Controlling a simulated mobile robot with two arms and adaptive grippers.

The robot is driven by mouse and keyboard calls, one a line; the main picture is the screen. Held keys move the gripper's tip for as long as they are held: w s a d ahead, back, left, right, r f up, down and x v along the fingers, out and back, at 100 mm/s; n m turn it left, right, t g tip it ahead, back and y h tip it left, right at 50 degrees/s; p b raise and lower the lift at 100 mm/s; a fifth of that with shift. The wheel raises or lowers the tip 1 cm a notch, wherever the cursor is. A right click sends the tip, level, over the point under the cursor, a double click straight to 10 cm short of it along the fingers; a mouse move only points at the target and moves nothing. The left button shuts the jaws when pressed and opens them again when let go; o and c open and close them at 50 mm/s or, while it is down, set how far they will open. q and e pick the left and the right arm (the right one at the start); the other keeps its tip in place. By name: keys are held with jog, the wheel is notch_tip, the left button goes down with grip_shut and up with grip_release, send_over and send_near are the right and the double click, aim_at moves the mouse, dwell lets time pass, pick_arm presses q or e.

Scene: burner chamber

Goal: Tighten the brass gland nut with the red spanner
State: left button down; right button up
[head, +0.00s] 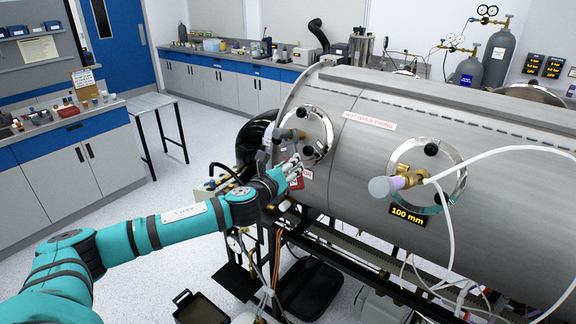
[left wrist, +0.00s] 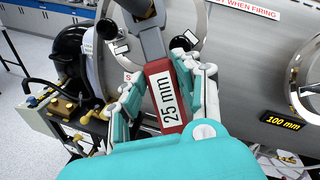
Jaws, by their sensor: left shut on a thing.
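My left gripper (head: 293,170) reaches in from the left, in front of the left round port (head: 327,128) of the big steel chamber. In the left wrist view its fingers are shut on the red spanner (left wrist: 168,98), gripping the red handle labelled "25 mm". A brass fitting (head: 413,176) with a grey cap sits at the right port, apart from the gripper. My right gripper is not in view.
The steel chamber (head: 460,100) fills the right side, with white hoses (head: 500,150) crossing its front. A "100 mm" sign (head: 409,215) hangs below the right port. Open floor (head: 195,160) lies to the left.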

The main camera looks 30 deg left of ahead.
aim_at(293, 181)
pick_arm(q)
jog(key=shift+s+d+f+b, duration=0.3)
jog(key=shift+d+f+b, duration=0.05)
jog(key=shift+f, duration=0.25)
jog(key=shift+s+d+f+b, duration=0.3)
jog(key=shift+s+d+f, duration=0.1)
jog(key=shift+f, duration=0.15)
jog(key=shift+s+d+f+b, duration=0.25)
jog(key=shift+d+f+b, duration=0.1)
jog(key=shift+f, duration=0.25)
jog(key=shift+s+a+r+p, duration=0.1)
jog(key=shift+s+r+p, duration=0.25)
jog(key=shift+s, duration=0.4)
jog(key=shift+s+a+r+p, duration=0.1)
jog(key=shift+s+r+p, duration=0.1)
jog(key=shift+s+r, duration=0.4)
jog(key=shift+s+r+p, duration=0.2)
jog(key=shift+s+p, duration=0.1)
jog(key=shift+s, duration=0.6)
jog(key=shift+d+r, duration=0.1)
jog(key=d+n, duration=0.1)
jog(key=d+r+n+y+p, duration=0.1)
jog(key=n, duration=0.1)
jog(key=w+d+r+n+g, duration=0.1)
jog(key=shift+w+d+r+n+y, duration=0.1)
jog(key=shift+d+r+n+y, duration=0.1)
jog(key=shift+d+n+y, duration=0.1)
jog(key=shift+a, duration=0.1)
